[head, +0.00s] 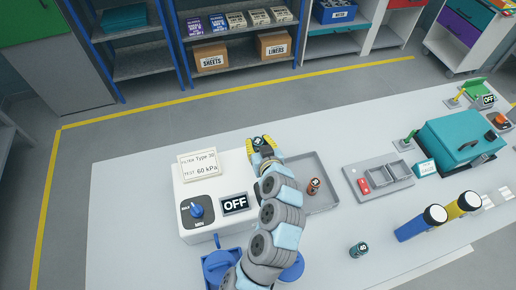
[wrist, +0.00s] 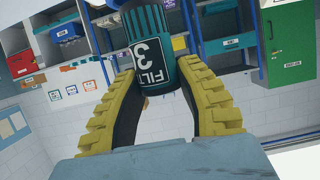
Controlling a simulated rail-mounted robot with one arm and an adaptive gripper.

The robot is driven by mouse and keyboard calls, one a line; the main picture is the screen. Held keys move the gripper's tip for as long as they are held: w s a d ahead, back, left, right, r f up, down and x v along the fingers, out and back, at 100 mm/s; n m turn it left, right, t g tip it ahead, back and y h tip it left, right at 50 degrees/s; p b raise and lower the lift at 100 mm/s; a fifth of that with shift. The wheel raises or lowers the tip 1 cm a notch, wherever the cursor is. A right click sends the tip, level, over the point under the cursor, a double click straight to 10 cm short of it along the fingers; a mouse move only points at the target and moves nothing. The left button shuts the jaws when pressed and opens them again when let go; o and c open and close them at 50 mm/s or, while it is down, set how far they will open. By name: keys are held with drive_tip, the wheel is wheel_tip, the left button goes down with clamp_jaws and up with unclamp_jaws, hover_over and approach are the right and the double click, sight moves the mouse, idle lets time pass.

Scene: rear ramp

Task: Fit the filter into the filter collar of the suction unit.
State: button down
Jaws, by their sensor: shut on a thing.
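The filter (wrist: 152,45) is a dark teal cylinder with a black and white label reading "FILT" and a large 3. It sits between the two yellow fingers of my gripper (wrist: 160,85), which are shut on it. In the head view my gripper (head: 263,144) is at the right side of the suction unit (head: 210,212), a white box with a blue knob, an "OFF" display and a card reading "FILTER Type 30, TEST 60 kPa". My arm covers part of the unit's right side. I cannot make out the filter collar.
A grey tray (head: 325,200) right of my arm holds a small red-brown canister (head: 314,186). A teal canister (head: 358,249) stands in front. A compartment tray (head: 379,178), a teal case (head: 455,142) and blue and yellow cylinders lie further right. The table behind the unit is clear.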

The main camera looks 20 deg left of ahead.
drive_tip(key=shift+w+f, duration=0.15)
drive_tip(key=shift+f, duration=0.25)
wheel_tip(320, 180, down, 3)
drive_tip(key=shift+a+r+b, duration=0.1)
drive_tip(key=shift+b, duration=0.25)
drive_tip(key=c, duration=0.8)
unclamp_jaws()
drive_tip(key=shift+r, duration=0.1)
drive_tip(key=v, duration=1.1)
drive_tip(key=shift+d+r, duration=0.2)
drive_tip(key=shift+d, duration=0.05)
drive_tip(key=shift+s+d, duration=0.1)
drive_tip(key=shift+s, duration=0.3)
